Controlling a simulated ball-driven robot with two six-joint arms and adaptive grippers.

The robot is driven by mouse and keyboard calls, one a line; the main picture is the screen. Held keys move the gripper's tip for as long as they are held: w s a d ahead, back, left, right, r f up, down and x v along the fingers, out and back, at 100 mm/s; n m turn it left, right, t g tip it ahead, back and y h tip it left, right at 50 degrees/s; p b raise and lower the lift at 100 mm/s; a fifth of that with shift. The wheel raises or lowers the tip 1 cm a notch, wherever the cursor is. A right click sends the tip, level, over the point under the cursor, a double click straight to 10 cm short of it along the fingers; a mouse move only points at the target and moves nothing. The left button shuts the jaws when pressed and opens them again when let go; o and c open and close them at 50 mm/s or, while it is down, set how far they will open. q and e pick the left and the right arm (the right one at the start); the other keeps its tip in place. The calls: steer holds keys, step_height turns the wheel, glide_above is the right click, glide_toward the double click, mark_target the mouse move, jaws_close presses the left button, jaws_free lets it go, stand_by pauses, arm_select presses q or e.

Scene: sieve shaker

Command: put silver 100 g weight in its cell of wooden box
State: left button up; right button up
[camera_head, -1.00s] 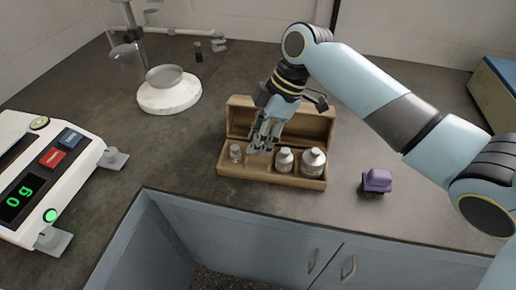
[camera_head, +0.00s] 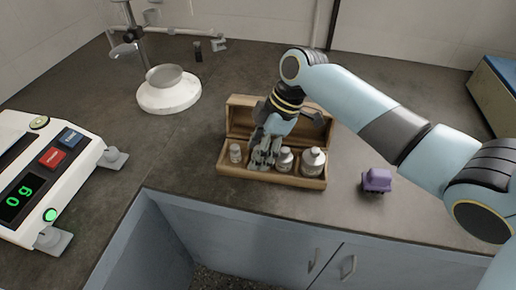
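The wooden box (camera_head: 270,182) stands open on the counter, its lid raised at the back. A small silver weight (camera_head: 235,153) sits in its left end, a larger one (camera_head: 284,160) right of the middle, and the largest (camera_head: 313,162) at the right end. My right gripper (camera_head: 263,162) points down into the box between the small weight and the middle-right one. Its fingers hide that cell, and I cannot tell whether a weight is between them. I cannot read which weight is the 100 g one. My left gripper is not in view.
A balance (camera_head: 45,170) reading 0 g stands at the left. A purple object (camera_head: 376,181) lies right of the box. The counter's front edge is close before the box.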

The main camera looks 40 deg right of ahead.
steer(key=shift+r, duration=0.25)
steer(key=v, duration=1.1)
steer(key=shift+d+r, duration=0.25)
steer(key=shift+r, duration=0.1)
steer(key=shift+s, duration=0.1)
